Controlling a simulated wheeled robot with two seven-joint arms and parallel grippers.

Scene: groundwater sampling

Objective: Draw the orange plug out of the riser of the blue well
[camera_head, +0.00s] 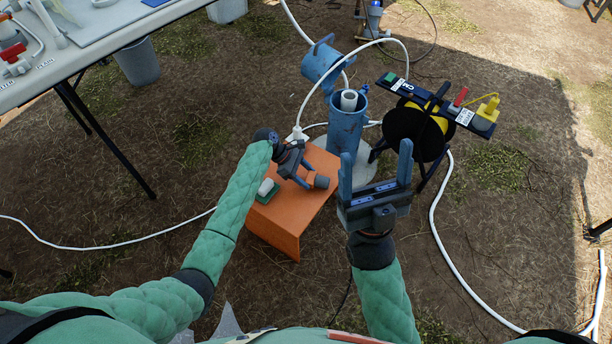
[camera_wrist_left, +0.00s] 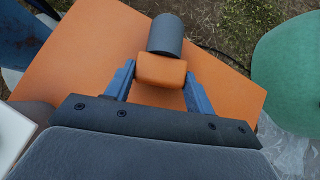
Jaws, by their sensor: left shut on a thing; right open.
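The blue well (camera_head: 346,128) stands upright with its lid (camera_head: 321,62) swung open to the left. Its white riser (camera_head: 349,99) shows inside the mouth, with no orange plug visible in it. My left gripper (camera_head: 308,180) is shut on the orange plug, over the orange stand and left of the well, apart from the riser. The left wrist view shows the plug's orange body (camera_wrist_left: 161,69) between the blue fingers and its dark grey cylinder end (camera_wrist_left: 166,35) pointing away. My right gripper (camera_head: 375,165) is open and empty, in front of the well to its right.
The orange stand (camera_head: 278,229) carries a green dish with a white thing (camera_head: 265,189). Right of the well is a black-and-yellow reel (camera_head: 418,128) under a dark panel (camera_head: 436,105). White hoses (camera_head: 448,238) lie on the ground. A table (camera_head: 92,50) is at upper left.

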